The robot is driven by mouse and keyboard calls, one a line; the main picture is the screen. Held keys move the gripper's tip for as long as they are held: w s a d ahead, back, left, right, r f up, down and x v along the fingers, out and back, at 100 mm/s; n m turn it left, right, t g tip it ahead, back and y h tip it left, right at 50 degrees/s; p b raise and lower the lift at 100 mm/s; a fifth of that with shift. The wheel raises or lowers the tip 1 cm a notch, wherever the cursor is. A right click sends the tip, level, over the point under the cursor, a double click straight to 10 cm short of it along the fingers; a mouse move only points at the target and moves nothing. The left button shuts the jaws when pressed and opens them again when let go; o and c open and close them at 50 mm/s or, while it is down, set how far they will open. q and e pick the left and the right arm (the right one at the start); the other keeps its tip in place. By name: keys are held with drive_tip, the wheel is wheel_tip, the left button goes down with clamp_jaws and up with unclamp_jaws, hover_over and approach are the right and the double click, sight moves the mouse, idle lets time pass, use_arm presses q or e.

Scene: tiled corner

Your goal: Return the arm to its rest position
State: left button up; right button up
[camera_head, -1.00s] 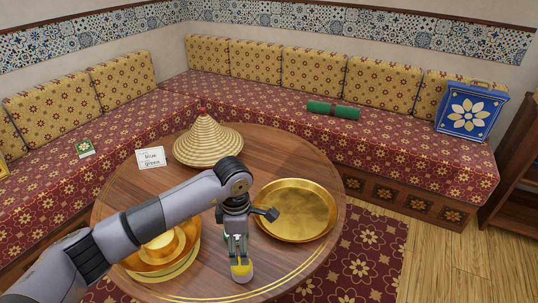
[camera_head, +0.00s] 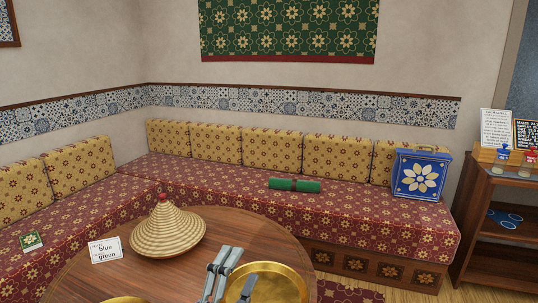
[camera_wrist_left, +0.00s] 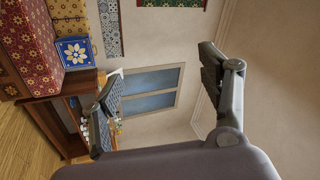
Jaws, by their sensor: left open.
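My left gripper (camera_head: 230,268) is at the bottom middle of the head view, in front of the round wooden table and beside the gold tray (camera_head: 290,286). In the left wrist view my left gripper (camera_wrist_left: 158,76) has its two fingers wide apart with nothing between them. That wrist view is turned sideways and looks toward the wall and a window-like panel. Most of my left arm lies below the head view's edge. My right gripper is in neither view.
A wooden shelf (camera_head: 505,225) stands right.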

use_arm(q)
drive_tip(key=s+a+f+n+g+y, duration=0.4)
drive_tip(key=a+f+n+g+y, duration=0.2)
drive_tip(key=a+f+n+y, duration=0.6)
drive_tip(key=s+a+f+n+g+h, duration=0.25)
drive_tip(key=s+f+g, duration=0.25)
drive_tip(key=s+f, duration=0.45)
drive_tip(key=s+a+f+n+g+h, duration=0.1)
drive_tip(key=s+f+n+g, duration=0.35)
drive_tip(key=s, duration=0.75)
wheel_tip(320, 180, down, 26)
drive_tip(key=s+m+g+p, duration=0.1)
drive_tip(key=g, duration=0.1)
drive_tip(key=s+a+f+g, duration=0.1)
drive_tip(key=s+a+f, duration=0.1)
drive_tip(key=s+f, duration=1.4)
drive_tip(key=shift+s+f+m+y+p, duration=0.3)
drive_tip(key=shift+f+y+p, duration=0.05)
drive_tip(key=shift+p, duration=0.1)
drive_tip(key=shift+a+g, duration=0.1)
drive_tip(key=shift+g, duration=0.15)
